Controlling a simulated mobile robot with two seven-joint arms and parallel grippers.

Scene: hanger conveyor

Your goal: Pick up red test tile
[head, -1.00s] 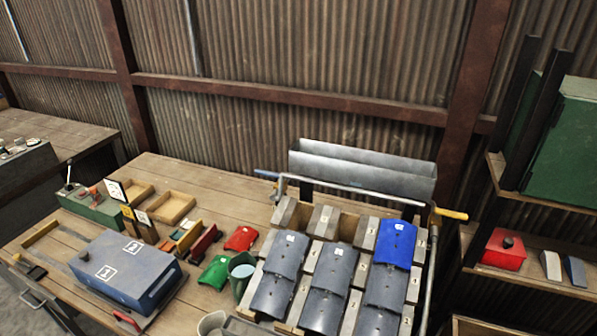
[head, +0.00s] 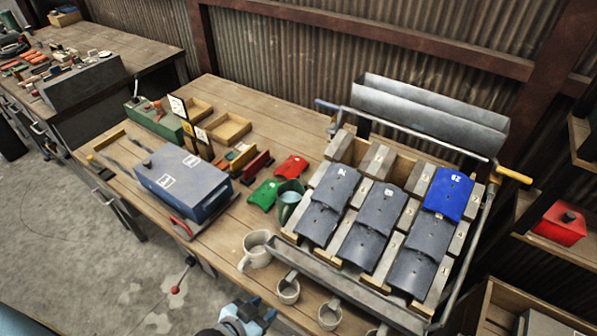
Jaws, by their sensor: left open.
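The red test tile (head: 291,166) lies flat on the wooden workbench (head: 270,111), near its middle. A green tile (head: 263,195) lies just in front of it, to the left. My left gripper (head: 248,314) shows at the bottom edge of the head view, partly cut off. It is open, low and well short of the red tile, near the bench's front edge. My right gripper is not in view.
A blue-grey box (head: 184,181) is to the left. A rack of grey tiles with one blue tile (head: 449,193) stands to the right. Mugs (head: 257,248) line the front edge.

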